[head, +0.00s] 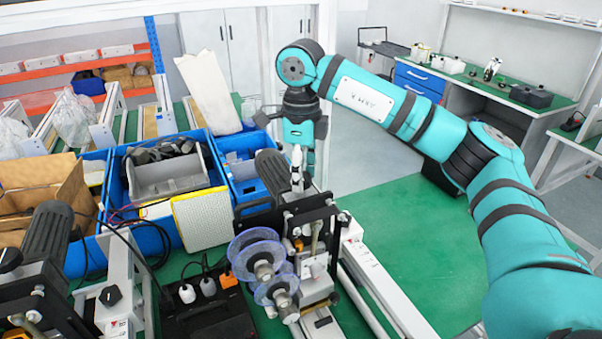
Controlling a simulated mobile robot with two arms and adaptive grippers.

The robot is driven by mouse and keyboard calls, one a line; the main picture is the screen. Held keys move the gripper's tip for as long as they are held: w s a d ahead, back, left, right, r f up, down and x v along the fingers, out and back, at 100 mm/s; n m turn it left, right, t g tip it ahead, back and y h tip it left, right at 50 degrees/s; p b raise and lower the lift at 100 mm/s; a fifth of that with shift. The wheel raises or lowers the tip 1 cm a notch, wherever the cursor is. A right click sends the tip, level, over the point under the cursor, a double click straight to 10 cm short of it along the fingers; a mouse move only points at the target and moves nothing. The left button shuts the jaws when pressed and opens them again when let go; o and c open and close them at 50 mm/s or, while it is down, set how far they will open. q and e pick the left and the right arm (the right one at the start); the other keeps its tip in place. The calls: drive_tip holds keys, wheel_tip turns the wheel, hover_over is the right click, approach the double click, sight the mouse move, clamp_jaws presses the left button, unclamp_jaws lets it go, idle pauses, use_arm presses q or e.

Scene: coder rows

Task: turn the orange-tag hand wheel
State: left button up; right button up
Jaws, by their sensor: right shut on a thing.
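My right gripper (297,178) reaches down from above at the top of a black coding machine (310,215) near the middle of the view. Its fingers are close together against the right side of the machine's thick black handle (272,172). The exact contact is small and partly hidden. A small orange piece (298,243) shows on the machine, beside translucent bluish discs (258,260). I cannot make out for sure which part is the orange-tag hand wheel. My left gripper is not in view.
A similar machine with a black handle (48,232) stands at the lower left. Blue bins (160,245) hold grey parts behind the machines. A black power strip (205,315) with plugs lies at the front. The green surface (405,225) at right is mostly clear.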

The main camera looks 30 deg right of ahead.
drive_tip(key=m+b, duration=0.1)
drive_tip(key=m, duration=0.3)
drive_tip(key=shift+b, duration=0.3)
drive_tip(key=m+b, duration=0.1)
drive_tip(key=m, duration=0.3)
drive_tip(key=shift+m, duration=0.3)
drive_tip(key=m, duration=0.4)
drive_tip(key=shift+m, duration=0.3)
drive_tip(key=m, duration=0.4)
drive_tip(key=shift+b, duration=0.3)
drive_tip(key=m, duration=0.9)
drive_tip(key=shift+m, duration=0.3)
drive_tip(key=m, duration=0.4)
drive_tip(key=shift+m, duration=1.9)
